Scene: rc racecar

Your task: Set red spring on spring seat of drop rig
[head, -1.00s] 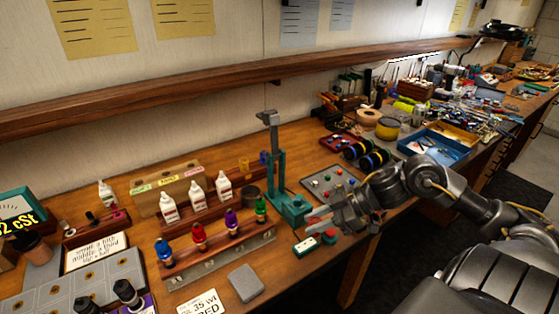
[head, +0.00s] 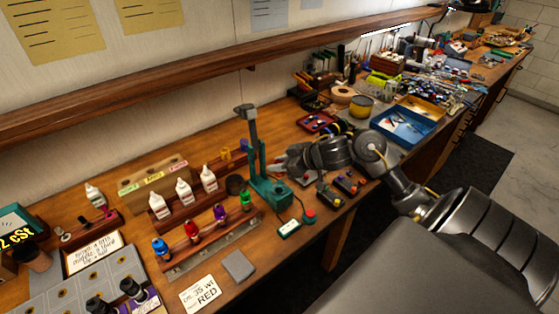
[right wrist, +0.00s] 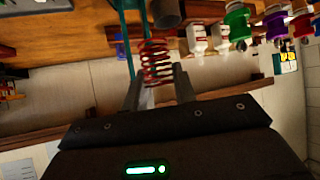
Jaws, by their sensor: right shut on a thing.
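The teal drop rig (head: 270,190) stands upright on the bench, with a tall post and a grey head on top. My right gripper (head: 288,160) is just right of the rig's post, above its base. In the right wrist view the red spring (right wrist: 156,62) sits between the two fingers, and the gripper is shut on it. The rig's teal post (right wrist: 125,45) shows behind the spring there, in a picture turned upside down. The spring cannot be made out in the head view. The spring seat is not clearly visible. My left gripper is not in view.
A rack of colored shock bodies (head: 192,230) and white bottles (head: 184,192) stand left of the rig. A small box with a red button (head: 309,216) lies in front. A grey block (head: 238,265) lies near the front edge.

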